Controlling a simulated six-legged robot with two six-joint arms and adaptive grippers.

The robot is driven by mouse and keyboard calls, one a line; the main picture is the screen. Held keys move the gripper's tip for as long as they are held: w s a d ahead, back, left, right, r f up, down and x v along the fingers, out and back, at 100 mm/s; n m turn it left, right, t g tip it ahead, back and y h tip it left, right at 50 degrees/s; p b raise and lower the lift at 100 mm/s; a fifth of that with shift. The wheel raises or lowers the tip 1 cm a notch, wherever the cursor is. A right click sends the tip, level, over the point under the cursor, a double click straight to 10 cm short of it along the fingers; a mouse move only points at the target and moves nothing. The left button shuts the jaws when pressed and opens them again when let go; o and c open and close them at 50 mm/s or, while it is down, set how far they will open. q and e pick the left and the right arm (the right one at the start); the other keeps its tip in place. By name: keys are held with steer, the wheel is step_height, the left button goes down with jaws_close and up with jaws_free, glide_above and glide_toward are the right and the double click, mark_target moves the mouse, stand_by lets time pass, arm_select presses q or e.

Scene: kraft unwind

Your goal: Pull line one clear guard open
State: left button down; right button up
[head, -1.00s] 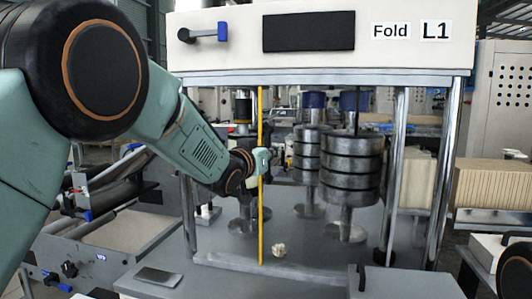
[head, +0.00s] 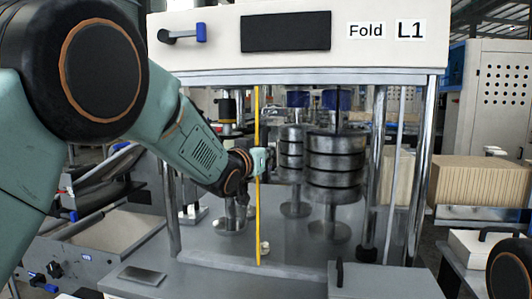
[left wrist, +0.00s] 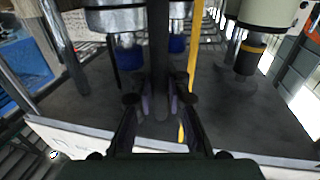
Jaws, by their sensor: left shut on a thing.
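The line one machine, labelled "Fold L1", has a guard whose yellow upright edge strip (head: 257,115) shows in the head view. The clear panel itself is hardly visible. My left gripper (head: 259,161) is at the middle height of this strip. In the left wrist view, the left gripper (left wrist: 160,101) has its fingers on either side of a dark upright bar (left wrist: 158,50), which looks like the guard's handle. The yellow strip (left wrist: 192,55) stands just right of that bar. My right gripper is not in view.
Stacked steel rollers (head: 335,165) stand inside the machine, with chrome posts (head: 416,170) at its sides. A small white scrap (head: 265,247) lies on the deck near the strip's foot. A blue-tipped lever (head: 201,33) is on the upper left housing. A brown stack (head: 480,182) stands at right.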

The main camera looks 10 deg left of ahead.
arm_select(q)
steer(key=shift+a+f, duration=0.1)
steer(key=c, duration=1.7)
jaws_free()
steer(key=shift+s, duration=0.1)
steer(key=o, duration=0.4)
steer(key=shift+s+r, duration=0.2)
steer(key=shift+r, duration=0.05)
steer(key=shift+c, duration=0.2)
steer(key=shift+w+f, duration=0.15)
steer(key=shift+w, duration=0.05)
steer(key=v, duration=1.2)
